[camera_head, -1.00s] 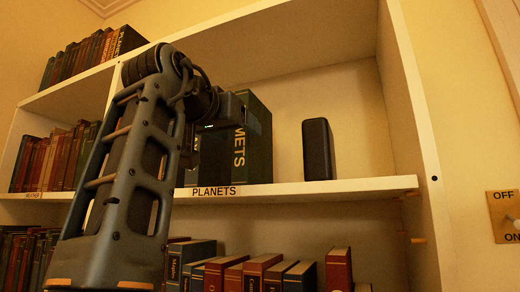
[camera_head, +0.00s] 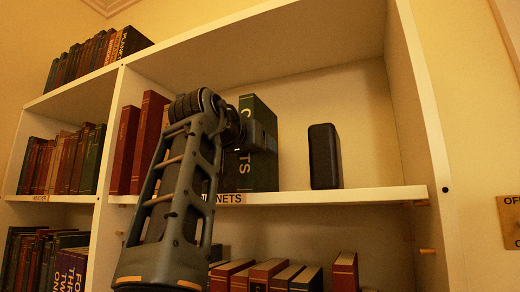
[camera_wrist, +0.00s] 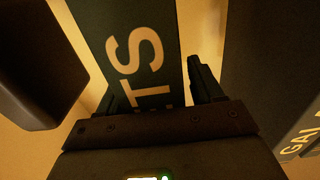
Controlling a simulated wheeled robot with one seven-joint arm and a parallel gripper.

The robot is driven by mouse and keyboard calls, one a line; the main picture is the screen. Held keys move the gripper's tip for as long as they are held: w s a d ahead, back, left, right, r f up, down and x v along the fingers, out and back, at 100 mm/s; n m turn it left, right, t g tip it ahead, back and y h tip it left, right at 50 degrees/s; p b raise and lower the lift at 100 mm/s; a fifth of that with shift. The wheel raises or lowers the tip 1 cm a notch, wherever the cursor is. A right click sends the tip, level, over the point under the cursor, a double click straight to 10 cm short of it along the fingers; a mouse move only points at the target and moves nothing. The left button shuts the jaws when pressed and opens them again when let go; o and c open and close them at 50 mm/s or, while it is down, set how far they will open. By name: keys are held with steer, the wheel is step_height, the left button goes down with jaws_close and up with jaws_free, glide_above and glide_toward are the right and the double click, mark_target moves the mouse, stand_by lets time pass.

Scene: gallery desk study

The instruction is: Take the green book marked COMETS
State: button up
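The green book (camera_head: 258,170) stands upright on the shelf, its spine toward me. In the wrist view the letters ETS show on its dark green spine (camera_wrist: 140,45). My gripper (camera_head: 262,138) is at the book, partly in front of its upper part. In the wrist view my gripper (camera_wrist: 160,88) has one finger on each side of the spine. A bright gap shows between the right finger and the book, so it looks open. Whether the left finger touches cannot be seen. The lower spine is hidden by the gripper body.
A black box-shaped object (camera_head: 324,156) stands right of the book, with a gap between; in the wrist view it appears at the left (camera_wrist: 38,55). A dark volume marked GAL (camera_wrist: 285,70) is on the other side. Red books (camera_head: 150,140) stand left of my arm.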

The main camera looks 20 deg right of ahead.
jaws_close()
stand_by(0.4)
steer(key=shift+r, duration=0.1)
